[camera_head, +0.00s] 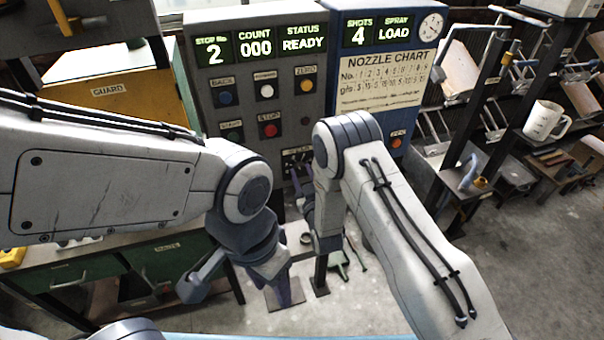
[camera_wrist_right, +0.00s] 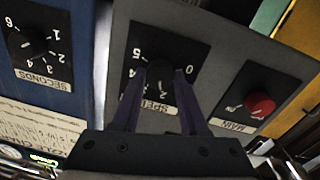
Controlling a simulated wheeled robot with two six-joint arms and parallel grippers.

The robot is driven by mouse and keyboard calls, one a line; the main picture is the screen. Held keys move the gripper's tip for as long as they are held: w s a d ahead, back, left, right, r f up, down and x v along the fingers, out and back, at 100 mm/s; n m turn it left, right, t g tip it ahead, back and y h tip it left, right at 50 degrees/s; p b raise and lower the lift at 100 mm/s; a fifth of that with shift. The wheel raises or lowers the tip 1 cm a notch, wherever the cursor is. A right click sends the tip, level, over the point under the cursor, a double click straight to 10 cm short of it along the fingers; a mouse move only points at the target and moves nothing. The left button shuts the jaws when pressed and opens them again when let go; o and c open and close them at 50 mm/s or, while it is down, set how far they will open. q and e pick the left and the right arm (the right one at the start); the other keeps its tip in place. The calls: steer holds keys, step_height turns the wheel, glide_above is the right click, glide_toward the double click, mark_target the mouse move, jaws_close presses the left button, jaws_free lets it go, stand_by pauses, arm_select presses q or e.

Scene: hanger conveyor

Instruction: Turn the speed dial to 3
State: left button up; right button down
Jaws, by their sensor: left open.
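The speed dial (camera_wrist_right: 160,72) is a dark knob on a black plate with white numbers, seen upside down in the right wrist view. My left gripper (camera_head: 238,288) hangs open and empty, low in front of the grey panel.
The grey panel (camera_head: 215,95) has several push buttons and displays. A red main knob (camera_wrist_right: 260,105) is beside the speed plate, and a seconds dial (camera_wrist_right: 32,42) is on the blue cabinet.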

steer(key=shift+f+m+b, duration=0.15)
steer(key=shift+m+b, duration=1.95)
steer(key=shift+b, duration=0.2)
steer(key=m+b, duration=0.3)
steer(key=shift+d+r+m+b, duration=0.1)
steer(key=shift+r+m+b, duration=0.15)
steer(key=shift+m+b, duration=0.4)
steer(key=shift+c, duration=2.2)
jaws_free()
